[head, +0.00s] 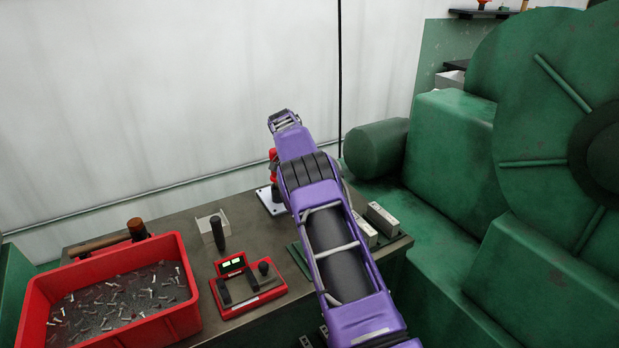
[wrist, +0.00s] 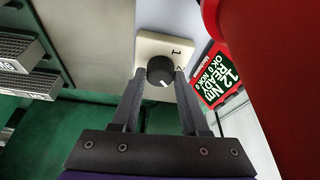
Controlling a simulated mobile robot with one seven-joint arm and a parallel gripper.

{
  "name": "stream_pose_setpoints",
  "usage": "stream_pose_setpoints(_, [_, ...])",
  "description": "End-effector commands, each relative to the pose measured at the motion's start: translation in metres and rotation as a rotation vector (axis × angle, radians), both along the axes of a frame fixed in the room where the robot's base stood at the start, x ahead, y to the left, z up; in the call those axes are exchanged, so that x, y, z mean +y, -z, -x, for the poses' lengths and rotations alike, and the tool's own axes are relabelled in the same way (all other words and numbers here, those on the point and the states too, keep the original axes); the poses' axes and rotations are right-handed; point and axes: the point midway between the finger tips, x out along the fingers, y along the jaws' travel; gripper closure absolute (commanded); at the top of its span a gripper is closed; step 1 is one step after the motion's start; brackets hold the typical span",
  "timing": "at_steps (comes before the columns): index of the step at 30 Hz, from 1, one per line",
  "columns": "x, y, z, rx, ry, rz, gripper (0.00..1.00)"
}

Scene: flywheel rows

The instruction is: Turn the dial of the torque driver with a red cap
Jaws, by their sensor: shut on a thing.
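In the wrist view, the dial (wrist: 160,71) is a dark round knob on a cream plate (wrist: 150,45) marked 1 and 2. My gripper (wrist: 159,80) has one finger on each side of the knob and is shut on it. A pale mark shows on the knob. Next to the plate, a small screen (wrist: 222,82) reads 12 Nm, READY, OK 0, NOK 0. A large red surface (wrist: 270,60) fills the right side. In the head view, part of a red-topped driver (head: 273,165) shows behind my arm, above a pale base plate (head: 268,205). My gripper is hidden there.
Pale blocks (head: 382,218) lie right of my arm. A large green machine (head: 450,150) fills the right side.

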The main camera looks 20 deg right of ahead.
Motion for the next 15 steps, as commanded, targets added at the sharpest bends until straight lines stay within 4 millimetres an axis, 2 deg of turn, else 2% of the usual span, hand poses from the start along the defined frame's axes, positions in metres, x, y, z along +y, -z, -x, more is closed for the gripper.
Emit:
stream_pose_setpoints(11, [0.001,0.0031,0.0009,0.004,0.003,-0.004,1.0])
stream_pose_setpoints(12, [0.0009,0.0032,0.0009,0.004,0.003,-0.004,0.51])
stream_pose_setpoints(15, [0.0008,0.0028,0.0008,0.004,0.003,-0.003,0.32])
